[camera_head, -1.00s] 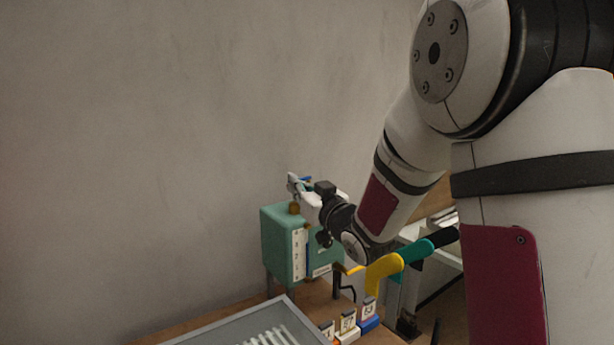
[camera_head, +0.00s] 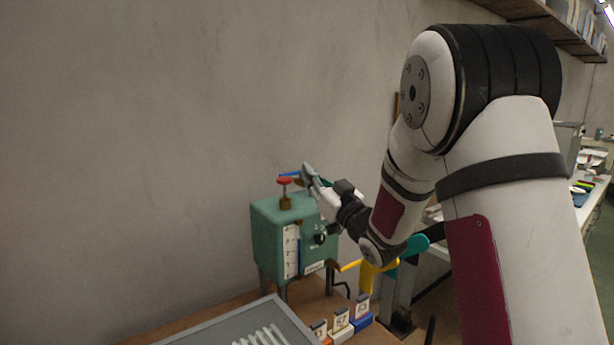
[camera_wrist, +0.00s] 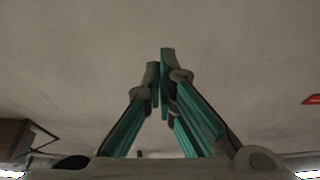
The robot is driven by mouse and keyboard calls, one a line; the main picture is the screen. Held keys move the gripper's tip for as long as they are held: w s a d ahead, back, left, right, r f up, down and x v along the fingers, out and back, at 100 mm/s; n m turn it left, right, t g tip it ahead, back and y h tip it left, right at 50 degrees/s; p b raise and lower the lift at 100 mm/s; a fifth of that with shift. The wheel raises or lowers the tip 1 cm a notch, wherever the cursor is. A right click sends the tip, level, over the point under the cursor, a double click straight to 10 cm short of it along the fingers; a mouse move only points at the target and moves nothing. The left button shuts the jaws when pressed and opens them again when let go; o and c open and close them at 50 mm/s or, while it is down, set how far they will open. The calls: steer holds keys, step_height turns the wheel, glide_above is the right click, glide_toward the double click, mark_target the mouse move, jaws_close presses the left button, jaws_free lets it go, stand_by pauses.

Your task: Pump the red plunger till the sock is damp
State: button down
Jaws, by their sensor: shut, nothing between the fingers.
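The red plunger (camera_head: 285,181) stands raised on a brass collar on top of the green box (camera_head: 270,236). My gripper (camera_head: 303,171) is just right of the plunger's head, at about its height. In the wrist view my gripper (camera_wrist: 161,62) is shut, its teal fingertips together with nothing between them. A red piece, probably the plunger head (camera_wrist: 312,99), shows at the right edge there. A yellow shape (camera_head: 368,278) and a teal shape (camera_head: 414,246) stand right of the box. I cannot tell whether either is the sock, or how damp it is.
The box has a white scale (camera_head: 291,252) and a dark knob (camera_head: 320,239) on its front. A grey tray (camera_head: 185,338) is in front, with several numbered blocks (camera_head: 342,320) beside it. The wall (camera_head: 150,120) is close behind. A shelf (camera_head: 560,25) is at upper right.

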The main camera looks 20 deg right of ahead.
step_height(320, 180, up, 3)
glide_above(285, 189)
steer(key=s+d, duration=0.2)
steer(key=shift+a+f+p, duration=0.15)
steer(key=shift+f+p, duration=0.15)
steer(key=shift+f, duration=0.75)
steer(key=shift+a+f+p, duration=0.1)
steer(key=shift+f+p, duration=0.2)
steer(key=shift+f, duration=0.75)
steer(key=shift+w+f+b, duration=0.1)
steer(key=shift+f+b, duration=1.1)
steer(key=shift+f, duration=0.75)
steer(key=shift+r, duration=0.1)
